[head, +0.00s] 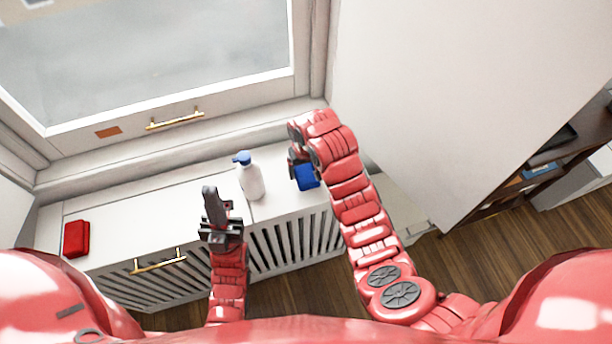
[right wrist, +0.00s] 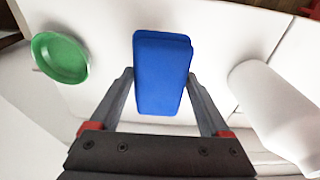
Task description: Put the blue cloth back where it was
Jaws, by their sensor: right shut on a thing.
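The blue cloth (head: 307,177), a folded block, shows partly behind my right gripper (head: 297,165) over the white cabinet top. In the right wrist view the blue cloth (right wrist: 162,72) sits between the two fingers, which are shut on it. I cannot tell whether the cloth touches the surface. My left gripper (head: 214,205) is at the cabinet's front edge, with no object seen in it. Its fingers overlap in the picture, so its opening is unclear.
A white bottle with a blue pump (head: 250,177) stands left of the blue cloth. A red folded cloth (head: 76,238) lies at the far left of the cabinet top (head: 140,215). A green dish (right wrist: 60,58) shows in the right wrist view. A window (head: 150,60) is behind.

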